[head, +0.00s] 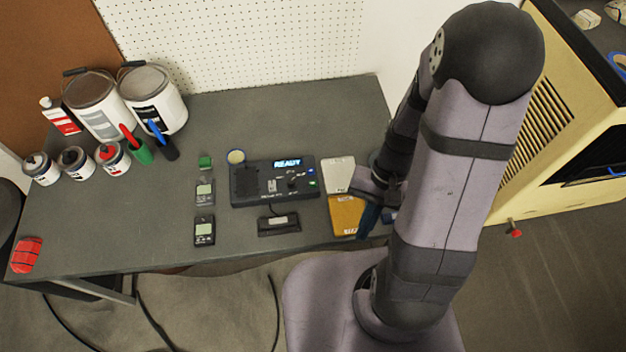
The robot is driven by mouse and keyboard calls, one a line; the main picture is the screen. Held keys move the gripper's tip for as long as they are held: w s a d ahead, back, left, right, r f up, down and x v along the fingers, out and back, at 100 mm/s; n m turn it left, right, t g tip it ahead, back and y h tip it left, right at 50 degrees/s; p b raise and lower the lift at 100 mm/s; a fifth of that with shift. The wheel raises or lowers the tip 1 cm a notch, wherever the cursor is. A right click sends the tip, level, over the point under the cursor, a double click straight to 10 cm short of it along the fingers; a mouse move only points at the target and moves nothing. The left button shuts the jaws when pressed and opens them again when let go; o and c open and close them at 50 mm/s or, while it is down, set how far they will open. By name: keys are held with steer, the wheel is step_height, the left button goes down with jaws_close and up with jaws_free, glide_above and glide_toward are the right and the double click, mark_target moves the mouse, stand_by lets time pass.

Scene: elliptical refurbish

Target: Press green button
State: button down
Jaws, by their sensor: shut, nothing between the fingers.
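A dark control box (262,184) with a lit blue "READY" display lies on the grey bench. A small green button (312,183) shows at its right edge, just below a small blue one (311,171). My gripper (367,222) is to the right of the box, over the right part of the bench by a yellow-orange item. It is shut and empty, apart from the button. My arm hides part of the gripper and the bench's right end.
A white flat item (339,172) and the yellow-orange item (345,214) lie between the box and my gripper. Two small handheld meters (204,230), a green block (205,162) and a black device (279,223) surround the box. Paint cans (155,100) stand at the back left.

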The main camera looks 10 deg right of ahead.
steer(key=w+a+f+m+y, duration=0.2)
steer(key=w+a+m, duration=0.1)
step_height(320, 180, up, 3)
steer(key=m+t+y, duration=0.4)
steer(key=m+t, duration=0.1)
steer(key=t, duration=0.2)
glide_above(313, 184)
steer(key=d, duration=0.1)
steer(key=shift+d+r+n, duration=0.15)
steer(key=shift+r+n, duration=0.05)
steer(key=shift+n, duration=0.2)
steer(key=shift+s, duration=0.1)
step_height(313, 184, down, 8)
steer(key=b, duration=0.5)
steer(key=shift+b, duration=0.35)
steer(key=shift+f+b, duration=0.4)
steer(key=shift+b, duration=0.1)
steer(key=shift+f, duration=0.2)
steer(key=shift+f+b, duration=0.25)
steer(key=shift+b, duration=0.3)
